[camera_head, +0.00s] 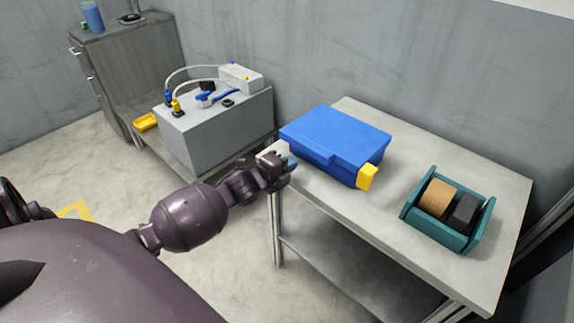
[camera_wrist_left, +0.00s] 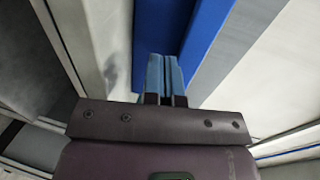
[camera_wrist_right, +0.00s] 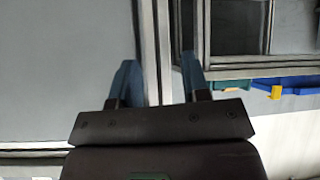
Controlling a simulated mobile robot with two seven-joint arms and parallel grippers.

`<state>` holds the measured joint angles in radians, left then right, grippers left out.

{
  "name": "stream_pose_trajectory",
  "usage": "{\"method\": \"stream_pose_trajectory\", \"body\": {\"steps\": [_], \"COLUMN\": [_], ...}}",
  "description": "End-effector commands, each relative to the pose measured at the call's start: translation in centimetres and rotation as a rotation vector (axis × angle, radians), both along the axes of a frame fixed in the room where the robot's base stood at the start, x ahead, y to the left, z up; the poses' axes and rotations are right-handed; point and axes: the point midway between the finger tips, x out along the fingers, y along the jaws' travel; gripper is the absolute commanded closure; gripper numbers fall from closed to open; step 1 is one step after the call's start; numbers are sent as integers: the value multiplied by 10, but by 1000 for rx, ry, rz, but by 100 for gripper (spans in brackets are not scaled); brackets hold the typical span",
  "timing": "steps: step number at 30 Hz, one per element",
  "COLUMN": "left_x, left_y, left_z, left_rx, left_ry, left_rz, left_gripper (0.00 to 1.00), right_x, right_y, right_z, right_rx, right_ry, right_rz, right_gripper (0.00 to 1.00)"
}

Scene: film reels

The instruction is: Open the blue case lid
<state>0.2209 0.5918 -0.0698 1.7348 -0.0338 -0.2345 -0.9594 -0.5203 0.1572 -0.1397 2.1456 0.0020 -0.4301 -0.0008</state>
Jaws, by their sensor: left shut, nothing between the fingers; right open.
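The blue case (camera_head: 335,137) stands on the table near its left edge, with its lid down. A yellow piece (camera_head: 367,177) sits on its front right end. My left gripper (camera_head: 291,163) is shut and empty at the case's left front side. In the left wrist view, the closed blue fingertips (camera_wrist_left: 164,75) are close to the blue case (camera_wrist_left: 208,40); I cannot tell whether they touch it. My right gripper (camera_wrist_right: 158,80) is open and empty in the right wrist view. The blue case (camera_wrist_right: 302,84) shows small at that view's right edge. The right gripper is not in the head view.
A grey box (camera_head: 218,135) with cables stands left of the table. The table's front middle is clear.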

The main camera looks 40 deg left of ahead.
Motion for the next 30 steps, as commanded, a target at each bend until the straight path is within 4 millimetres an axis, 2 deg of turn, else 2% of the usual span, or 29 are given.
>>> {"method": "stream_pose_trajectory", "body": {"steps": [30], "left_x": [31], "left_y": [-2], "left_z": [0], "left_rx": [0], "left_ry": [1], "left_rz": [0], "left_gripper": [100], "right_x": [-3], "right_y": [0], "right_z": [-7], "right_rx": [0], "right_ry": [13], "right_rz": [0], "right_gripper": [57]}}
